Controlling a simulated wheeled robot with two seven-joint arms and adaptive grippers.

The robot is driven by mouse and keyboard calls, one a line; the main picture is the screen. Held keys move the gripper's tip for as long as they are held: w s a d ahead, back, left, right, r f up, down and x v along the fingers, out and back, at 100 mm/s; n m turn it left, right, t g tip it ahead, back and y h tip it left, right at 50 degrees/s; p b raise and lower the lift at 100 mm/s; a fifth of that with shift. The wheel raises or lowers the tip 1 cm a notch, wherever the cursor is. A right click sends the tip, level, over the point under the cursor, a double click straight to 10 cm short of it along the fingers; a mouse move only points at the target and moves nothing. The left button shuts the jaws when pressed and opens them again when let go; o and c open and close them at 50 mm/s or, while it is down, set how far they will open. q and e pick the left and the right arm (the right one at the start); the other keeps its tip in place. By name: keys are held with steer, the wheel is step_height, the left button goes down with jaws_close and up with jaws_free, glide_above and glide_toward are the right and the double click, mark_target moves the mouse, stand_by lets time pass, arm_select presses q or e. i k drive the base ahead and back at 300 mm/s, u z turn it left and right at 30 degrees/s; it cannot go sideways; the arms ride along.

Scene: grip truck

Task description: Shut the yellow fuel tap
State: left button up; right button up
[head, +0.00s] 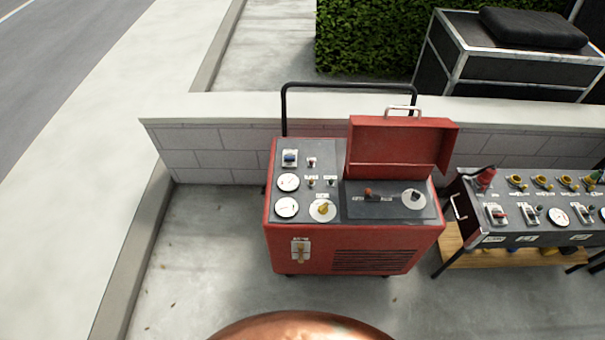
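A red generator-like cart (345,245) stands on the paving in front of a low wall. Its dark top panel carries a yellow knob (323,209) on a round white plate. On its front face, a tan-yellow lever (300,254) hangs roughly upright on a small pale plate. The labels are too small to read, so I cannot tell for sure which of the two is the fuel tap. Neither of my grippers is in view, and nothing touches the knob or the lever.
The cart's red lid (398,145) stands open over the panel's right part. A black handle bar (345,85) rises behind the cart. A table-like control console (530,210) stands close on the right. The paving (205,260) left of the cart is clear.

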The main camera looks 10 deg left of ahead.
mark_target(323, 210)
steer(key=k, duration=0.55)
steer(key=u, duration=0.6)
steer(key=i, duration=1.2)
steer(key=z, duration=0.5)
